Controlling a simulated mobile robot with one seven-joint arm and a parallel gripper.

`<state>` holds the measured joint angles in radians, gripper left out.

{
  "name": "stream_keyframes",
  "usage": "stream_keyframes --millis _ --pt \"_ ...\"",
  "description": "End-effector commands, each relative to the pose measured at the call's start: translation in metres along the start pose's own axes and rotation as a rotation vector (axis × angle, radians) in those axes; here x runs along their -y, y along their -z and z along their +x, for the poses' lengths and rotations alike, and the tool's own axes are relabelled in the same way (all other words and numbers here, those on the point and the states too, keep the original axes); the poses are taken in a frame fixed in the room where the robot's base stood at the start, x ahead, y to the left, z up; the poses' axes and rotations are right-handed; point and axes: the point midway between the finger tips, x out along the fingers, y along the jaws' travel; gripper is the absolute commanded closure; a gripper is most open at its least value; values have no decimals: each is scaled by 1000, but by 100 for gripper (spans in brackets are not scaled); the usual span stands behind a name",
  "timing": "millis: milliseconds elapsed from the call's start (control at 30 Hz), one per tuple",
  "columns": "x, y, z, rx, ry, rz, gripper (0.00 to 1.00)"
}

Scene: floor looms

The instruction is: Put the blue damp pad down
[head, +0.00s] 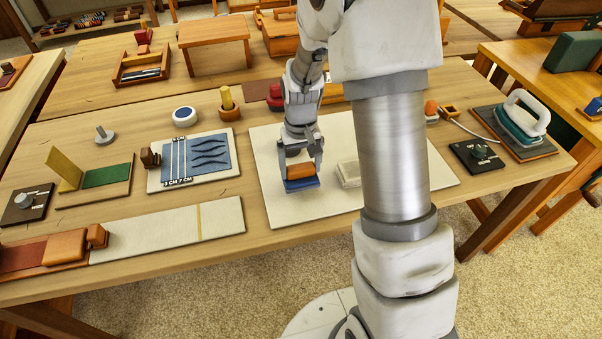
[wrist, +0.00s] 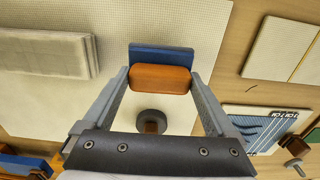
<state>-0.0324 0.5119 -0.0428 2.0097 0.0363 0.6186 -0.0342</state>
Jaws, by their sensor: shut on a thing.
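The blue damp pad (head: 301,184) has an orange-brown block-like handle (head: 301,170) on top. My gripper (head: 302,160) is shut on this handle, over the white mat (head: 278,208). In the wrist view the handle (wrist: 160,78) sits between the fingertips, with the blue pad (wrist: 161,56) beyond it. The pad is at or just above the mat; I cannot tell whether it touches. A pale cloth-like block (head: 349,174) lies on the mat to the right, partly hidden by my arm.
Left of the mat is a board with a blue sheet and dark strips (head: 195,157). An iron (head: 522,120) on a stand and a dark knob box (head: 477,156) are at the right. The mat's front left is clear.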

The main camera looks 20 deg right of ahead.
Motion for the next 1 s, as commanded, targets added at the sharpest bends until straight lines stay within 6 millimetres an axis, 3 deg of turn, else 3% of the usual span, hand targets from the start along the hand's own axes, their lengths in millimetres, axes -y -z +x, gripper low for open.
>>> stream_keyframes --millis 167,533,567,600,867,1000 --pt "0 -1 27 3 0 0 53" --pt "0 0 32 1 0 0 53" --pt "0 0 32 1 0 0 6" --pt "0 0 31 1 0 0 0" --pt "0 0 30 1 0 0 0" --pt "0 0 18 -2 0 0 0"
